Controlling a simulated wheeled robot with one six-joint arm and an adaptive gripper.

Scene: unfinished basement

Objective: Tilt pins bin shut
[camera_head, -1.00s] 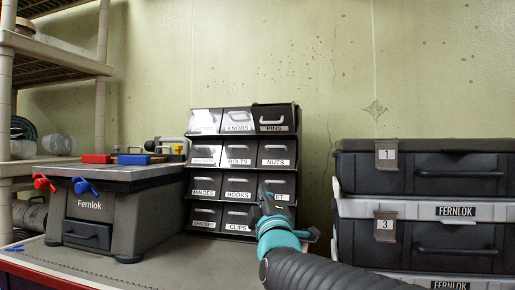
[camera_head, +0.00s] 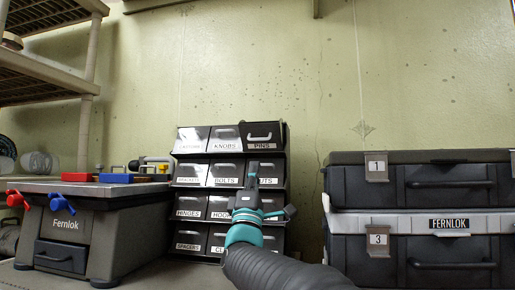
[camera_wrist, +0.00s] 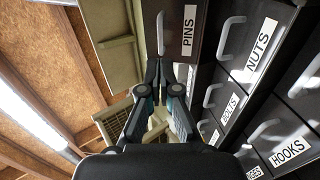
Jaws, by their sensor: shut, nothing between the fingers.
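The pins bin (camera_head: 262,132) is at the top right of a dark rack of labelled bins. Its front looks dark and set at a different angle from the shinier knobs bin (camera_head: 224,138) beside it, so it appears tilted out. In the wrist view the pins bin (camera_wrist: 205,38) shows its handle and label just above my fingertips. My gripper (camera_head: 253,168) is shut and empty, pointing up in front of the rack below the pins bin. In the wrist view my gripper (camera_wrist: 160,68) looks close to the bin's front; contact cannot be told.
The nuts bin (camera_wrist: 250,45) and hooks bin (camera_wrist: 293,145) have protruding handles nearby. A Fernlok bench unit (camera_head: 110,225) with red and blue knobs stands left. Stacked cases (camera_head: 420,205) stand right. The wall above the rack is clear.

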